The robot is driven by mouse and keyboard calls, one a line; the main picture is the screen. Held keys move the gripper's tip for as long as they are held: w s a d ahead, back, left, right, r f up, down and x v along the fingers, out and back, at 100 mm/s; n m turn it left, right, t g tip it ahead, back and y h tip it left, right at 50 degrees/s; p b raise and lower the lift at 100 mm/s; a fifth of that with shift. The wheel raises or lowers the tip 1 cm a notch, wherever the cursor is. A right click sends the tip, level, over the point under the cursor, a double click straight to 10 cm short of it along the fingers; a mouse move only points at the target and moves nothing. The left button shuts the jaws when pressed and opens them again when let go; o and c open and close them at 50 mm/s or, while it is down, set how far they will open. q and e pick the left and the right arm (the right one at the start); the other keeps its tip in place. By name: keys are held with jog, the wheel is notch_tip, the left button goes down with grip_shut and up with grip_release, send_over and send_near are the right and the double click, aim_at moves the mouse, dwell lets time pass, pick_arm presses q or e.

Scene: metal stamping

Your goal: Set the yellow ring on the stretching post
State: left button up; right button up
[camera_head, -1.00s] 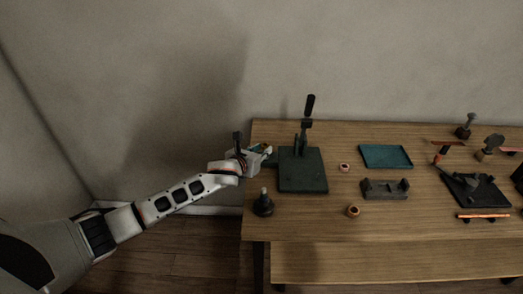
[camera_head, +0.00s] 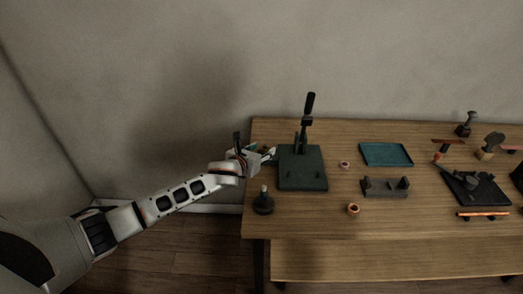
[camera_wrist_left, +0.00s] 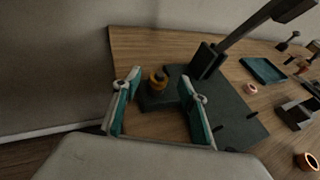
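The yellow ring (camera_wrist_left: 158,78) sits on a short dark post on a block (camera_wrist_left: 160,98) at the side of the black lever press plate (camera_wrist_left: 225,105). In the left wrist view it lies between the fingertips of my left gripper (camera_wrist_left: 160,85). The teal-padded fingers are spread wide, with clear gaps on both sides of the ring. In the head view my left gripper (camera_head: 265,153) is at the left edge of the press plate (camera_head: 303,170) and mostly hides the ring. My right gripper is not in view.
The press lever (camera_head: 309,105) rises behind the plate. A dark cone-shaped stand (camera_head: 263,203) is near the table's left edge. Copper rings (camera_head: 353,209), a teal tray (camera_head: 387,154) and a dark block fixture (camera_head: 385,190) lie to the right. The front middle of the table is clear.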

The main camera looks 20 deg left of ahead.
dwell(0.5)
pick_arm(q)
jog(key=shift+p+v, duration=0.65)
jog(key=shift+v, duration=1.8)
jog(key=v, duration=0.2)
jog(key=shift+s+r, duration=0.1)
jog(key=shift+s, duration=0.15)
